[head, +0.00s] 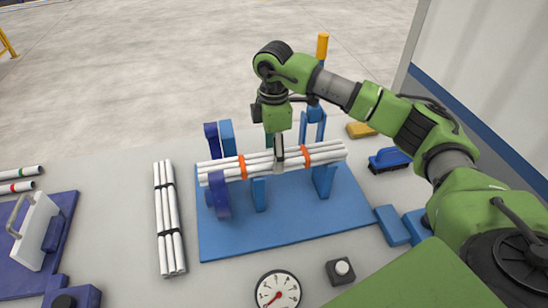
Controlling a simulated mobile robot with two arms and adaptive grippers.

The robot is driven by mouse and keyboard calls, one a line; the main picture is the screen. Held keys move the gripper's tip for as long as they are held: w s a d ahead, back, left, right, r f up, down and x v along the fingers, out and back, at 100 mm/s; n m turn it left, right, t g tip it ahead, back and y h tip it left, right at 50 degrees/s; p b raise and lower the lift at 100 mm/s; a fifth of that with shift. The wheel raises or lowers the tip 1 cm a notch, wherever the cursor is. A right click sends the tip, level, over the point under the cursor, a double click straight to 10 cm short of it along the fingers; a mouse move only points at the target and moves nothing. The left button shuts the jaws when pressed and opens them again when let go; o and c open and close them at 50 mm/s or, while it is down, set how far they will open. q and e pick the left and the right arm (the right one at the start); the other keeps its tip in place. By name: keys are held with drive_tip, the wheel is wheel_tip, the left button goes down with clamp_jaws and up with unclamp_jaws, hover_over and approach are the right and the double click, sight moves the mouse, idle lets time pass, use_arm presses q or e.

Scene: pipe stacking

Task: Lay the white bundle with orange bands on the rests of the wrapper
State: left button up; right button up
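The white bundle with orange bands (220,167) lies level across the middle of the blue wrapper (285,230). Its rods run left to right, with one orange band on each side of my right gripper (275,150). The gripper comes down from above and is shut on the bundle between the bands, one finger showing in front and the other mostly behind. Blue rests stand under and behind the bundle, including a front left post (259,194) and a front right post (323,181). I cannot tell whether the bundle touches them. My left gripper is not in view.
Another white bundle with black bands (168,220) lies left of the wrapper. A dial gauge (278,291) and a button box (341,271) are in front. A blue brush (389,159) and a yellow block (361,130) lie to the right.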

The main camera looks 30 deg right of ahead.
wheel_tip(320, 180, up, 10)
drive_tip(key=b, duration=0.2)
drive_tip(key=shift+r, duration=0.2)
idle(1.0)
